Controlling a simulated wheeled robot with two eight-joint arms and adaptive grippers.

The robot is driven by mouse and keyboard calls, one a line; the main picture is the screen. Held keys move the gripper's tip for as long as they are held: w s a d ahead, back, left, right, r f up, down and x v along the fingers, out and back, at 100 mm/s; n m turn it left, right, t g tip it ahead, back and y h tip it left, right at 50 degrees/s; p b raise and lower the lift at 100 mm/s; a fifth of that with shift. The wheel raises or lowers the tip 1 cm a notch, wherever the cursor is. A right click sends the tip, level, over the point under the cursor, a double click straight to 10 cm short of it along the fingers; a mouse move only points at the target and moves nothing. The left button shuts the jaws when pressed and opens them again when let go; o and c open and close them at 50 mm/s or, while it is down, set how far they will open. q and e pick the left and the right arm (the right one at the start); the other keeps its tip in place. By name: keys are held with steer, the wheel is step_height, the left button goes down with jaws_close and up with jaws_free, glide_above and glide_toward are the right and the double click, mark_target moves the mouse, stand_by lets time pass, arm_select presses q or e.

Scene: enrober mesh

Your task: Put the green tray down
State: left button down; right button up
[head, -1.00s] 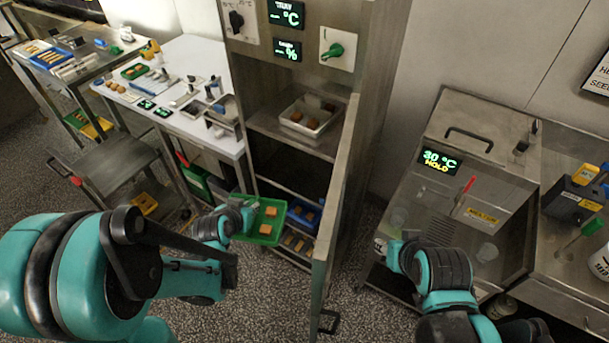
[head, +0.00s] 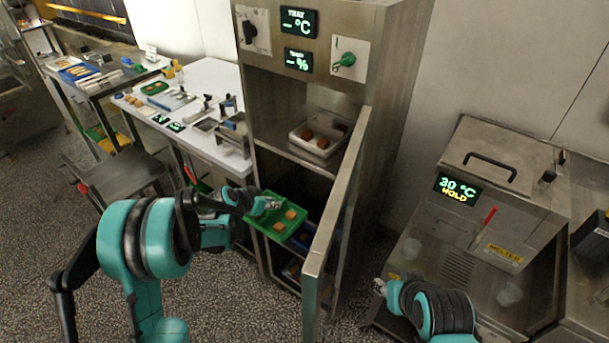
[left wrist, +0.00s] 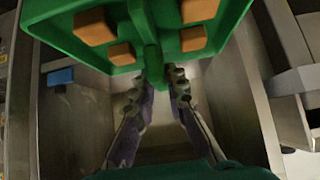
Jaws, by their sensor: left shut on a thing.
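The green tray (head: 264,222) carries several orange-brown blocks and hangs in front of the open cabinet (head: 262,150), tilted in the head view. My left gripper (head: 272,205) is shut on the tray at its near left edge.
A white tray (head: 300,143) with brown pieces stands on the cabinet's upper shelf. The open cabinet door (head: 338,215) stands close right of the green tray. A white table (head: 205,80) with tools lies left. The 30 °C machine (head: 500,190) stands right.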

arm_select(q)
steer(key=w+d, duration=0.2)
steer(key=w, duration=0.2)
steer(key=w+d+p, duration=0.1)
steer(key=w+d, duration=0.2)
steer(key=w, duration=0.1)
steer(key=w+d, duration=0.3)
steer(key=w, duration=0.1)
steer(key=shift+w+d+p, duration=0.2)
steer(key=shift+p, duration=0.15)
steer(key=w, duration=0.1)
steer(key=w+d, duration=0.1)
steer(key=shift+w+d+f, duration=0.3)
steer(key=shift+s, duration=0.1)
steer(key=shift+f, duration=0.15)
steer(key=c, duration=1.5)
jaws_free()
steer(key=shift+c, duration=0.2)
